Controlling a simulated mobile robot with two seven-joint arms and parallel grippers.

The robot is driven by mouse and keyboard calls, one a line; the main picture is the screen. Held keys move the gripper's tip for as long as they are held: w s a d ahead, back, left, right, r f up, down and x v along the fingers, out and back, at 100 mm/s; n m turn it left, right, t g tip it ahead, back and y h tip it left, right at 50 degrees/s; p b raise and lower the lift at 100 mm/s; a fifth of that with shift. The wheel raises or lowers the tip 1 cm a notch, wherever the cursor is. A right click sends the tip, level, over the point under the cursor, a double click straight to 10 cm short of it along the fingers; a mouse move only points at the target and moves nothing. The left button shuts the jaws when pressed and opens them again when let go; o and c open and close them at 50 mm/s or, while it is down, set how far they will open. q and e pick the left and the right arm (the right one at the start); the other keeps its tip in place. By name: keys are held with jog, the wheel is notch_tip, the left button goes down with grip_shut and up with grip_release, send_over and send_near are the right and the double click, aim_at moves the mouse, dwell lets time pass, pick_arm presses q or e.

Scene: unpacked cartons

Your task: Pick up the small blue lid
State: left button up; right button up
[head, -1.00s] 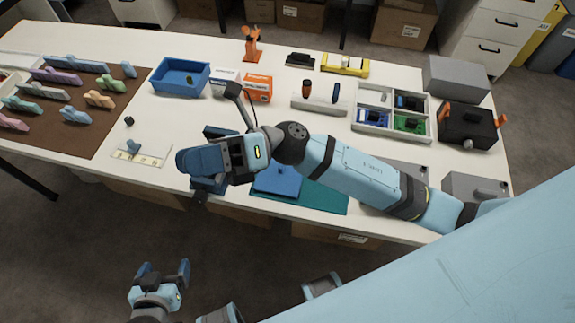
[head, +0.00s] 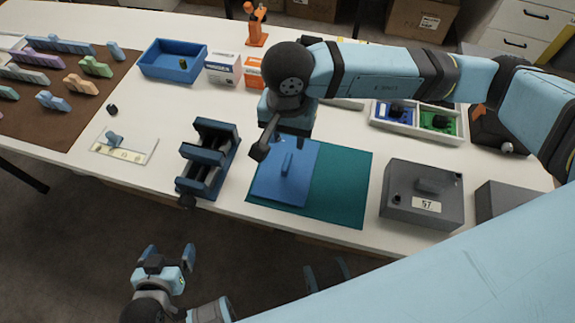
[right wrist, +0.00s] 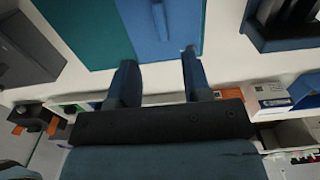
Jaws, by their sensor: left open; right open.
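The blue lid (head: 272,188) is a flat blue plate with an upright bar handle, lying on the left part of the green mat (head: 338,188). It also shows at the top of the right wrist view (right wrist: 140,30). My right gripper (head: 287,128) is over the lid's far edge in the head view; its fingers are mostly hidden there by the wrist. In the right wrist view my right gripper (right wrist: 160,76) is open and empty, with the handle ahead of the gap between its fingers. My left gripper (head: 168,254) is open and empty, off the table's front edge.
A dark blue vise (head: 208,160) stands left of the mat. A grey box (head: 422,195) labelled 57 stands right of it. A blue bin (head: 172,62), small cartons (head: 223,68) and a divided tray (head: 420,118) lie farther back.

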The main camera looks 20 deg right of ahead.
aim_at(287, 161)
notch_tip(287, 161, down, 10)
jog(key=shift+r, duration=0.1)
jog(key=shift+a, duration=0.1)
grip_shut()
dwell(0.4)
